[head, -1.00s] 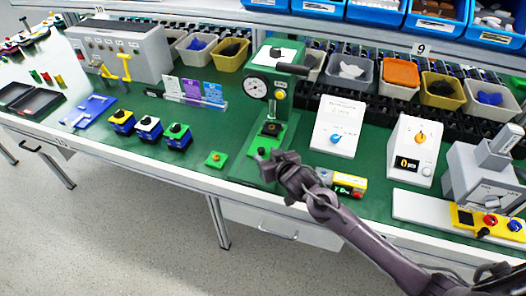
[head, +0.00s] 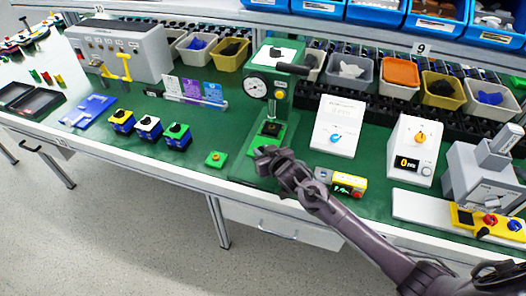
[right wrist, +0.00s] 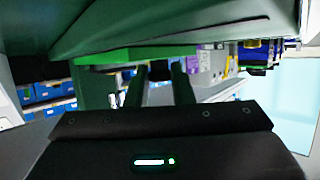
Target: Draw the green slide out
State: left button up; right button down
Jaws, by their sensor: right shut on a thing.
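The green press (head: 262,68) stands upright on the bench, with a round gauge on its front. Its green slide (head: 268,142) lies at the foot of the press, under the ram, and carries a dark square seat (head: 271,129). My right gripper (head: 264,157) is at the front end of the slide, shut on its dark knob, which the gripper hides in the head view. In the right wrist view my two fingers (right wrist: 158,88) stand on either side of the small dark knob (right wrist: 158,70). My left gripper is not in view.
A small green block with an orange button (head: 215,159) lies left of the press. A yellow-ended box with a display (head: 348,186) sits right of my gripper, close to my arm. The bench's front edge (head: 235,190) is just before the slide.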

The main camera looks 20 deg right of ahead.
jog(key=s+a+p, duration=0.1)
jog(key=s+a, duration=0.1)
jog(key=s, duration=0.1)
jog(key=s+a+p, duration=0.2)
jog(key=s, duration=0.2)
jog(key=s+a+p, duration=0.2)
jog(key=s+a, duration=0.1)
jog(key=shift+s, duration=0.25)
jog(key=shift+s+a+f, duration=0.1)
jog(key=shift+a+f, duration=0.05)
jog(key=c, duration=1.6)
grip_release()
jog(key=o, duration=0.3)
jog(key=shift+s, duration=0.1)
jog(key=shift+o, duration=0.2)
